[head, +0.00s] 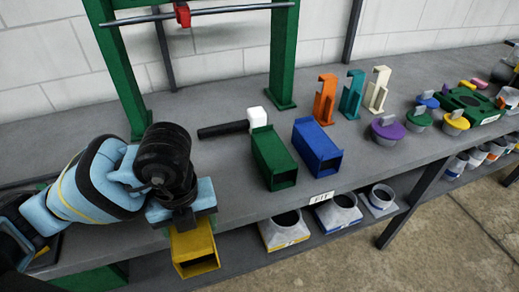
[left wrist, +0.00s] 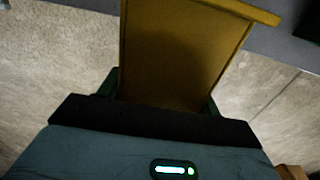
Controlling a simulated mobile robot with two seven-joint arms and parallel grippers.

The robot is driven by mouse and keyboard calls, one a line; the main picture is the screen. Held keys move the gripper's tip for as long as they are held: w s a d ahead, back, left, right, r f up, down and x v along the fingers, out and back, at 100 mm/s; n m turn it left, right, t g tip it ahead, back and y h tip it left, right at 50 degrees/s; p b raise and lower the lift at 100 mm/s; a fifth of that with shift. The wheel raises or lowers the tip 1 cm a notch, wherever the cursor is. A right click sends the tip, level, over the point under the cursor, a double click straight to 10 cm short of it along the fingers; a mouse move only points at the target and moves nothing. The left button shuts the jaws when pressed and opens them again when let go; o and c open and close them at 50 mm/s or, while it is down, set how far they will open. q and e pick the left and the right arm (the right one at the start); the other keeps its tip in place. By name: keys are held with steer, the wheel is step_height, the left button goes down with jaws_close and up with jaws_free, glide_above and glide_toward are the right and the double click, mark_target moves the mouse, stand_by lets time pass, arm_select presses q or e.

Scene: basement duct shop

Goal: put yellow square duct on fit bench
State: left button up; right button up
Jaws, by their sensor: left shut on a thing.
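The yellow square duct (head: 194,250) hangs in my left gripper (head: 185,222), at the front edge of the bench, with its open end toward the viewer. In the left wrist view the yellow duct (left wrist: 180,50) fills the space between the fingers of the left gripper (left wrist: 162,98), which is shut on it. The grey bench (head: 240,204) with a white label on its front edge, seeming to read FIT, carries a green square duct (head: 276,157) and a blue square duct (head: 317,146) side by side. My right gripper is not in view.
A black-handled mallet with a white head (head: 256,116) lies behind the green duct. Orange (head: 325,98), teal and cream brackets stand farther back. Round-knobbed pieces (head: 387,130) sit to the right. Grey fittings (head: 285,230) fill a lower shelf. A green frame (head: 120,65) stands behind my left arm.

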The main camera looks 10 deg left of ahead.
arm_select(q)
steer(key=w+a, duration=0.3)
steer(key=w, duration=0.1)
steer(key=w+a+f, duration=0.1)
steer(key=w+a, duration=0.2)
steer(key=w, duration=0.1)
steer(key=w+a+b, duration=0.1)
steer(key=w+a, duration=0.2)
steer(key=w, duration=0.1)
steer(key=shift+w+a+f, duration=0.2)
steer(key=shift+a, duration=0.05)
steer(key=shift+w+a+f, duration=0.15)
steer(key=shift+f, duration=0.1)
step_height(320, 180, down, 3)
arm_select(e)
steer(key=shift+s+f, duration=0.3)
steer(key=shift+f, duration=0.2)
arm_select(q)
steer(key=shift+f, duration=0.15)
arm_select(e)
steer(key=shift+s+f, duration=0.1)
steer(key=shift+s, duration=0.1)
arm_select(q)
steer(key=o, duration=1.1)
